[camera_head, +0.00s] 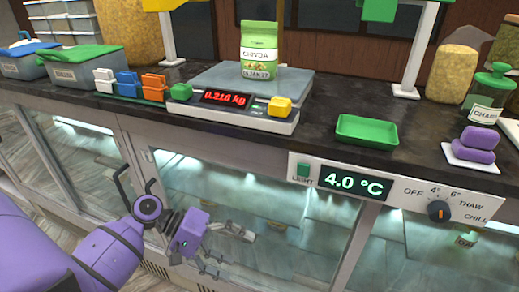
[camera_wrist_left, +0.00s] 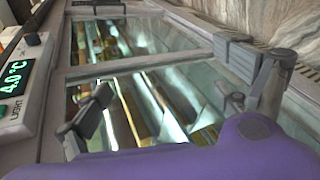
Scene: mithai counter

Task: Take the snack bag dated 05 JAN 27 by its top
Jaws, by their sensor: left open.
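A green snack bag (camera_head: 259,50) labelled CHIVDA stands upright on the pan of the weighing scale (camera_head: 215,79) in the head view. Its date line seems to end in JAN 27; the first digits are too small to read surely. Its top edge is free. My left gripper (camera_head: 233,253) is low in front of the glass case, well below the counter top and apart from the bag. Its fingers are spread and empty. In the left wrist view the open left gripper (camera_wrist_left: 165,85) faces the glass doors, and no bag shows there. My right gripper is not in view.
The scale reads 0.216 kg. A control panel (camera_head: 395,194) with a 4.0 °C display juts from the counter front. A green sign stand (camera_head: 407,60) rises behind the tray.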

